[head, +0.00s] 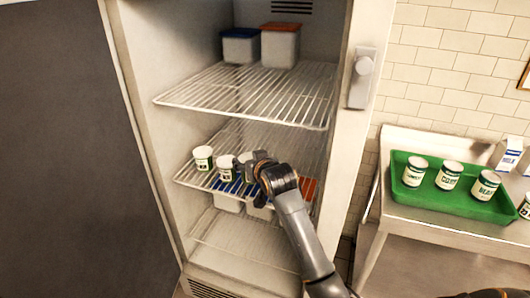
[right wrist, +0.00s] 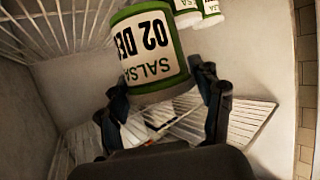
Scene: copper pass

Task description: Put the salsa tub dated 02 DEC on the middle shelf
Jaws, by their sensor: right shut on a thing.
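The salsa tub, white with a green rim and marked SALSA 02 DEC (right wrist: 152,45), fills the upper middle of the right wrist view, upside down in that picture. My right gripper (right wrist: 163,88) is shut on it, one finger on each side. In the head view my right gripper (head: 259,163) is at the middle shelf (head: 197,179), and the held tub (head: 244,163) shows partly beside it. Whether its base touches the wires is hard to tell. Two similar tubs stand to its left on that shelf, one at the left end (head: 203,158) and one nearer (head: 226,169). My left gripper is not in view.
The top shelf (head: 180,97) holds a blue-lidded container (head: 240,47) and a red-lidded one (head: 280,45). More lidded containers sit below the middle shelf. The fridge's right frame (head: 358,130) is close to my arm. A green tray (head: 455,207) with cans stands on the counter at right.

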